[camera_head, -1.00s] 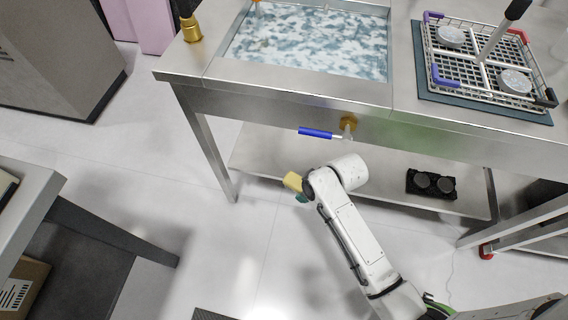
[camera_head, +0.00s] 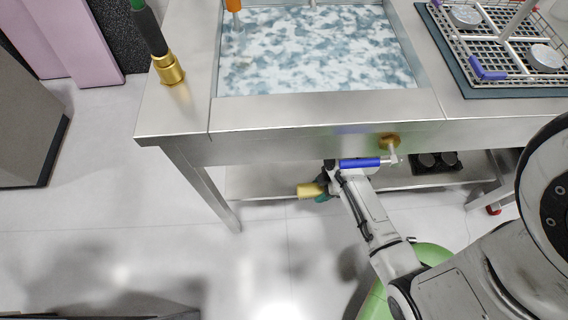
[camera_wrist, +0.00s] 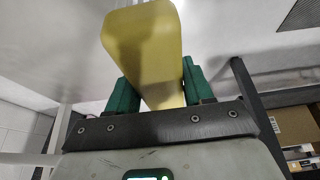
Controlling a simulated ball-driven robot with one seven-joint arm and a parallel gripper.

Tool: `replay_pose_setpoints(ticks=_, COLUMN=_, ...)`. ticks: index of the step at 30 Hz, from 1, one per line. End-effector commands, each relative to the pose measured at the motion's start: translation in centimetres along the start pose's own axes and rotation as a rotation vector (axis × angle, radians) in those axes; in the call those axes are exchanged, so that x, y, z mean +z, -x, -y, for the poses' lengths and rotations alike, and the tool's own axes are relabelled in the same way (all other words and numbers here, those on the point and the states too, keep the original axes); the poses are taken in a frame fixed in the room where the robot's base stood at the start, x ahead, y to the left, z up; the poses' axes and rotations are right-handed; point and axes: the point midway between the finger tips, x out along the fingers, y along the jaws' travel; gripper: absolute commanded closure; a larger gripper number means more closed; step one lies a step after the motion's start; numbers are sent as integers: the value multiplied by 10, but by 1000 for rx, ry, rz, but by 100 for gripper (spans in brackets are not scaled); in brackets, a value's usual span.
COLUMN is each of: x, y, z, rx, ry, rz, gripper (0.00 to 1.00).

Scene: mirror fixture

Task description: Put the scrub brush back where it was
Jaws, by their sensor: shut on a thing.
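A yellow, block-like piece with rounded corners, which I take for the scrub brush (camera_head: 309,190), is held in my gripper (camera_head: 322,196). In the wrist view the yellow brush (camera_wrist: 145,35) sticks out between the two green fingers of my gripper (camera_wrist: 157,82), which are shut on its sides. No bristles show. In the head view it is in the air below the front edge of the sink counter (camera_head: 300,112), before the lower shelf. An orange-handled tool (camera_head: 234,10) stands at the sink's far left.
A brass-based fixture (camera_head: 169,68) stands on the counter's left. A wire dish rack (camera_head: 490,70) stands at the right.

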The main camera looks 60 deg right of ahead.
Motion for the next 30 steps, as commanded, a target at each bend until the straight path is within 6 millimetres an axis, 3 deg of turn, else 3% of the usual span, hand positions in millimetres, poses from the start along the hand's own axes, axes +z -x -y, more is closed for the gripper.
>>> replay_pose_setpoints(ticks=11, x=-32, y=-57, z=-68, rx=4, ry=2, rz=0, gripper=77)
replay_pose_setpoints(ticks=15, x=-32, y=-88, z=-83, rx=2, ry=0, rz=1, gripper=77)
replay_pose_setpoints(ticks=30, x=-30, y=-133, z=-102, rx=1, ry=-1, rz=1, gripper=77)
